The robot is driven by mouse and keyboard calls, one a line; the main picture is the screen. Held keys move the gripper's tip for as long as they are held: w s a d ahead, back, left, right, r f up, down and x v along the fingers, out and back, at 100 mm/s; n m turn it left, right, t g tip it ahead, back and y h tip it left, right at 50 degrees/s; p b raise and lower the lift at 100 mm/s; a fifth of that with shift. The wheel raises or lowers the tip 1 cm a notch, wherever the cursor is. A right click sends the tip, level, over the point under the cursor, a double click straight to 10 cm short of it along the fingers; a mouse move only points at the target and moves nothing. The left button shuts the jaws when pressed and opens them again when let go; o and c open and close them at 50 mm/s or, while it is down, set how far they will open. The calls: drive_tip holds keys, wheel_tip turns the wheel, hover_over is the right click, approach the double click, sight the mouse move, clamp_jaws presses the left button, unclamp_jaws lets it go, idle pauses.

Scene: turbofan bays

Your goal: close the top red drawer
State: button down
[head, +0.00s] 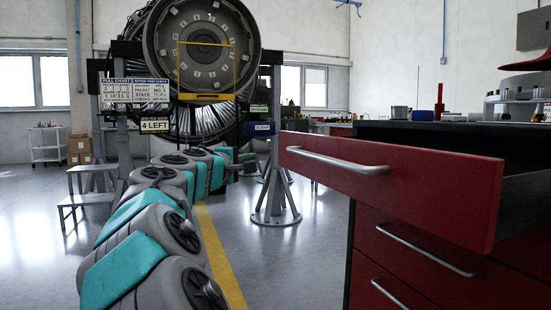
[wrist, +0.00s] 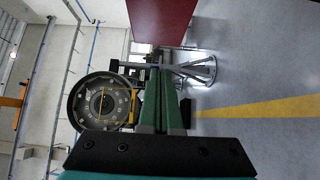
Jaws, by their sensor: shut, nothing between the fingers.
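The top red drawer (head: 430,195) is pulled out from the cabinet at the right of the head view. Its silver bar handle (head: 335,163) is on the front, and part of its dark open inside shows behind. A red panel, likely this drawer's front, also shows at the top of the wrist view (wrist: 160,20). My gripper (wrist: 161,75) has its green fingers pressed together, with nothing between them. In the head view my gripper (head: 240,157) is small, at the far end of my arm, left of the drawer and apart from it.
Lower red drawers (head: 420,250) with silver handles look closed. The black cabinet top (head: 450,131) holds small items. A turbofan engine (head: 205,50) on a stand (head: 275,200) is behind my arm. Grey steps (head: 80,190) stand at the left. Floor between arm and cabinet is clear.

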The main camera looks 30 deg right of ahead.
sight(285, 152)
drive_tip(key=shift+s+d+b+x, duration=0.1)
drive_tip(key=shift+s+d+x, duration=0.25)
drive_tip(key=shift+x, duration=1.8)
drive_tip(key=shift+s+d+b+x, duration=0.15)
drive_tip(key=shift+s+x, duration=0.3)
drive_tip(key=shift+x, duration=1.65)
drive_tip(key=shift+s+d+b+x, duration=0.15)
drive_tip(key=shift+s+x, duration=0.25)
drive_tip(key=shift+x, duration=1.75)
drive_tip(key=shift+d, duration=0.1)
drive_tip(key=shift+d, duration=0.25)
drive_tip(key=s+d+p, duration=0.2)
drive_tip(key=d, duration=0.8)
drive_tip(key=s+d+p, duration=0.2)
drive_tip(key=d, duration=0.8)
drive_tip(key=s+d+p, duration=0.3)
drive_tip(key=d, duration=0.6)
drive_tip(key=shift+s+d+r, duration=0.15)
drive_tip(key=shift+d+r, duration=0.05)
drive_tip(key=shift+d, duration=0.2)
drive_tip(key=shift+s+d+f+p, duration=0.1)
drive_tip(key=shift+d+p, duration=0.1)
drive_tip(key=shift+d, duration=0.15)
drive_tip(key=shift+s+d+f+p, duration=0.1)
drive_tip(key=shift+d+p, duration=0.05)
drive_tip(key=shift+d, duration=0.2)
